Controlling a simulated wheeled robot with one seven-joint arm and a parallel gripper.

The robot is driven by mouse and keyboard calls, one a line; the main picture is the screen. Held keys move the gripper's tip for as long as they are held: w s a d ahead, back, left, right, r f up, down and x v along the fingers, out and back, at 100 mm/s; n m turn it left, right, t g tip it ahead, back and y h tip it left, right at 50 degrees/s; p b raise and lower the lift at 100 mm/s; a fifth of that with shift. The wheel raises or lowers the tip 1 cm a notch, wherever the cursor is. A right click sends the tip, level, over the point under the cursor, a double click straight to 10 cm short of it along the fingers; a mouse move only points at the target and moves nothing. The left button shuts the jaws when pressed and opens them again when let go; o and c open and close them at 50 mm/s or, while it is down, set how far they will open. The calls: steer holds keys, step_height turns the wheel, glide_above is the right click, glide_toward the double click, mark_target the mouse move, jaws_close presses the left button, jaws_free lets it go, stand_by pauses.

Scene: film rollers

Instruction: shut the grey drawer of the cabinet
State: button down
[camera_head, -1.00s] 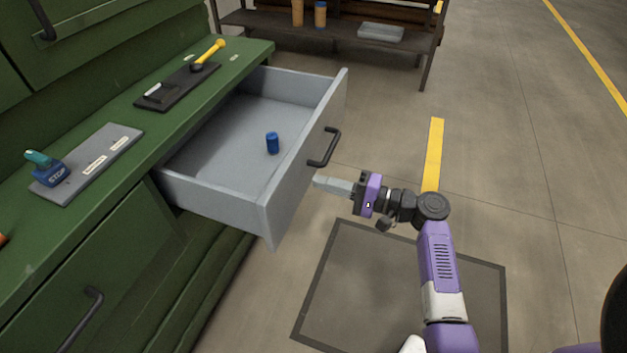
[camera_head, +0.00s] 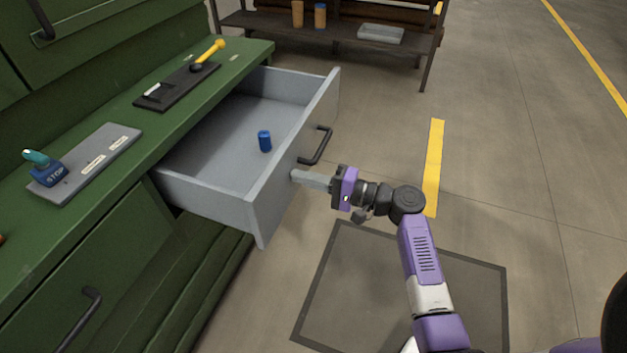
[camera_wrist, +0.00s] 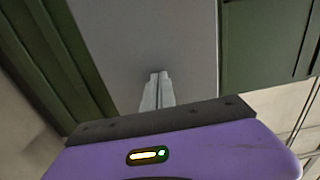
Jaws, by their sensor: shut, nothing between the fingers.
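The grey drawer (camera_head: 250,215) of the green cabinet (camera_head: 120,235) is pulled partly out, with a dark handle (camera_head: 317,148) on its front. A small blue cylinder (camera_head: 265,141) stands inside it. My gripper (camera_head: 296,176) is shut and empty, its tips at the drawer front, below the handle and nearer the camera. In the wrist view the shut fingertips (camera_wrist: 159,76) meet the drawer's grey front face (camera_wrist: 150,35), and they appear to touch it. The handle is not seen in the wrist view.
On the cabinet top lie a grey board (camera_head: 110,140) with a blue stop-marked piece and a dark board (camera_head: 165,96) with a yellow-handled tool (camera_head: 209,50). A shelf rack (camera_head: 340,35) stands behind. The floor at right is clear.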

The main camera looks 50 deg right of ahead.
steer(key=b+x, duration=0.7)
steer(key=x, duration=1.6)
steer(key=shift+f, duration=0.15)
steer(key=shift+w+a, duration=0.15)
steer(key=shift+w, duration=0.3)
steer(key=shift+w+r, duration=0.1)
steer(key=shift+r, duration=0.1)
steer(key=shift+a, duration=0.2)
